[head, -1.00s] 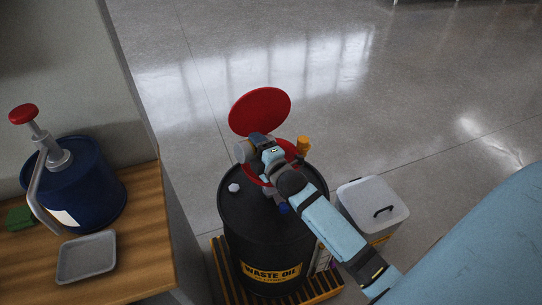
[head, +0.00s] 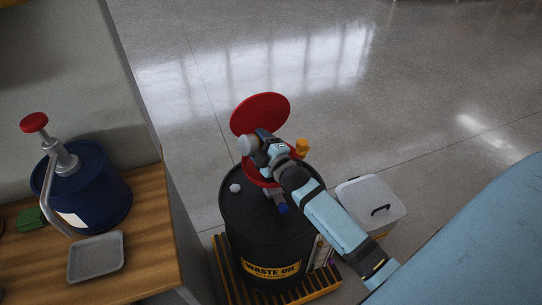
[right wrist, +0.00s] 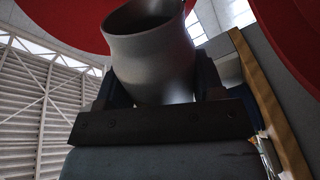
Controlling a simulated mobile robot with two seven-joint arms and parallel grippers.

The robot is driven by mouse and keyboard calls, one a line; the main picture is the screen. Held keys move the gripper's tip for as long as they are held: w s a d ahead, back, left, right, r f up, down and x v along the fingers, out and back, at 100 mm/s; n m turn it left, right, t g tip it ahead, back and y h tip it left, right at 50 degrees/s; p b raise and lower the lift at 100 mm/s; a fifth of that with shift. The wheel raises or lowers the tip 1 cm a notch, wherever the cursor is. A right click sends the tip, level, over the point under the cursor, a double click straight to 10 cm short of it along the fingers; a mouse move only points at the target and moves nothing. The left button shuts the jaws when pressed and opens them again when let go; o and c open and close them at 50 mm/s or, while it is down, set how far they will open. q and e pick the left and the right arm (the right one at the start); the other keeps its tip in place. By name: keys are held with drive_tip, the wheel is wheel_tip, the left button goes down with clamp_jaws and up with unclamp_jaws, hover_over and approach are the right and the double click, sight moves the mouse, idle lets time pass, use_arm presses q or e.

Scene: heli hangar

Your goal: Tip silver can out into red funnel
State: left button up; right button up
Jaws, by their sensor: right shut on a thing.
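The silver can (right wrist: 152,55) is held in my right gripper (right wrist: 152,92), its open mouth toward the top of the right wrist view. In the head view the can (head: 247,146) shows as a small grey shape at the gripper's (head: 256,146) left side and looks tilted. My right gripper is over the red funnel (head: 248,172), which sits on top of the black waste oil drum (head: 235,215). The funnel's round red lid (head: 260,113) stands open behind it. My arm hides much of the funnel's bowl, and I cannot see the can's contents. My left gripper is not in view.
A wooden bench (head: 150,235) at left bears a blue pump drum (head: 95,205), a grey tray (head: 96,258) and a green cloth (head: 30,219). A white lidded bin (head: 366,196) stands right of the drum. The drum stands on a yellow-edged grate (head: 229,280). Floor behind is clear.

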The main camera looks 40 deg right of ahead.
drive_tip(key=shift+d+r+m+p, duration=0.2)
drive_tip(key=shift+r+m+p, duration=0.15)
drive_tip(key=shift+r+p, duration=0.25)
drive_tip(key=shift+d+r+m+p, duration=0.15)
drive_tip(key=shift+r+m+p, duration=0.25)
drive_tip(key=shift+r, duration=0.25)
drive_tip(key=shift+d+r+m+p, duration=0.15)
drive_tip(key=shift+d+m+p, duration=0.25)
drive_tip(key=shift+m+p, duration=0.35)
drive_tip(key=shift+d+m, duration=0.2)
drive_tip(key=shift+m, duration=0.3)
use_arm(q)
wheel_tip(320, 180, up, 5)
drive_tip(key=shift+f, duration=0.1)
use_arm(e)
drive_tip(key=shift+d, duration=0.1)
drive_tip(key=shift+d+r+m+p, duration=0.3)
drive_tip(key=shift+m+p, duration=0.5)
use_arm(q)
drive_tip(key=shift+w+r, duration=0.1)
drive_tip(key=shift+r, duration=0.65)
use_arm(e)
drive_tip(key=shift+f, duration=0.15)
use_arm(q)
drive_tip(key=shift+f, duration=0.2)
